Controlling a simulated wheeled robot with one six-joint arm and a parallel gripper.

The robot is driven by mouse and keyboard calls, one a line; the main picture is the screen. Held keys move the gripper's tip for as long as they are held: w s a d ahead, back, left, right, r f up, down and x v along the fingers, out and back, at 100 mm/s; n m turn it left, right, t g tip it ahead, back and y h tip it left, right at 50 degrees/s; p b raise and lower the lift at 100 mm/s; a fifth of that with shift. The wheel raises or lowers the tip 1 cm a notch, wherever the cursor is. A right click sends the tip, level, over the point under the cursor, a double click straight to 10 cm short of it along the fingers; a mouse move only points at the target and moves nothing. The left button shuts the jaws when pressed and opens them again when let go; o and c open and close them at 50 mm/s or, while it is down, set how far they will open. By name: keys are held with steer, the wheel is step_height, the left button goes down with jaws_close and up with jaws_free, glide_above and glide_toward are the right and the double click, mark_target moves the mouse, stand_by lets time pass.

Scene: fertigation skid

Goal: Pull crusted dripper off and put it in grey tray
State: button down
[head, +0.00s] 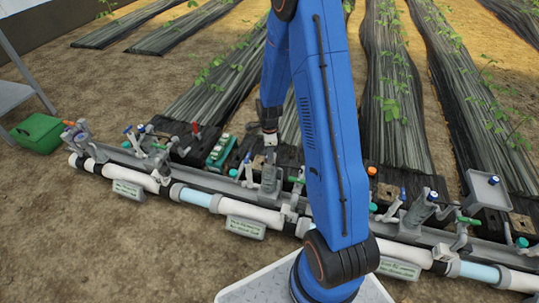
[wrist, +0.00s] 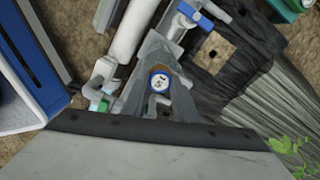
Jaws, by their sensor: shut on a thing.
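My gripper (head: 269,139) reaches down over the pipe line, just above an upright grey fitting (head: 268,178). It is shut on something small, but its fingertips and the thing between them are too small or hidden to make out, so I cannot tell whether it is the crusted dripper. In the wrist view, a blue-ringed white dial (wrist: 159,82) sits on a grey body. A broad pale plate with a dark edge covers the bottom of that view. A shallow grey tray (head: 488,190) stands raised at the right in the head view.
White pipe (head: 262,213) with valves and label plates runs across the front. A green holder (head: 221,151) stands behind it, left of my gripper. A green box (head: 38,133) lies at far left. Black-covered plant rows stretch behind. Bare soil in front is clear at left.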

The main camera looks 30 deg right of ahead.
steer(key=shift+r, duration=0.15)
steer(key=shift+r, duration=1.4)
steer(key=shift+r, duration=2.1)
